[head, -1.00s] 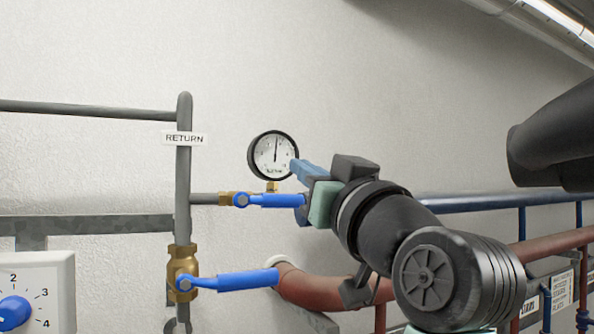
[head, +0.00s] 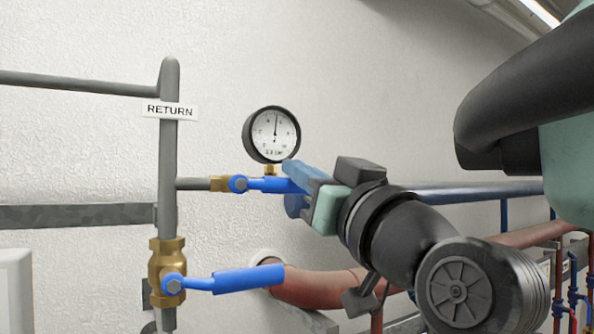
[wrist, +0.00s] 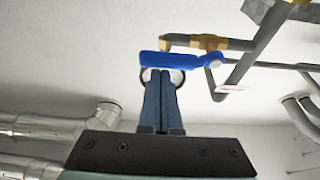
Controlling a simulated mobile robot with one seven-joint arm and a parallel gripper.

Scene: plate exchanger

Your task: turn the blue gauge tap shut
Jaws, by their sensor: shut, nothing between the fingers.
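The blue gauge tap (head: 260,184) sits on a brass fitting below the round gauge (head: 271,135). Its lever lies about level, in line with the short side pipe, pointing right. My gripper (head: 291,168) is shut and empty at the lever's free end, and its fingers hide that end in the head view. In the wrist view, the shut fingertips (wrist: 162,74) are right by the blue lever (wrist: 178,60). I cannot tell whether they touch it.
A larger blue lever (head: 247,278) on a brass valve (head: 167,268) points right below the gauge tap. A grey upright pipe (head: 169,190) carries a RETURN label (head: 169,110). A red-brown pipe (head: 318,288) runs below my gripper. The wall above the gauge is clear.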

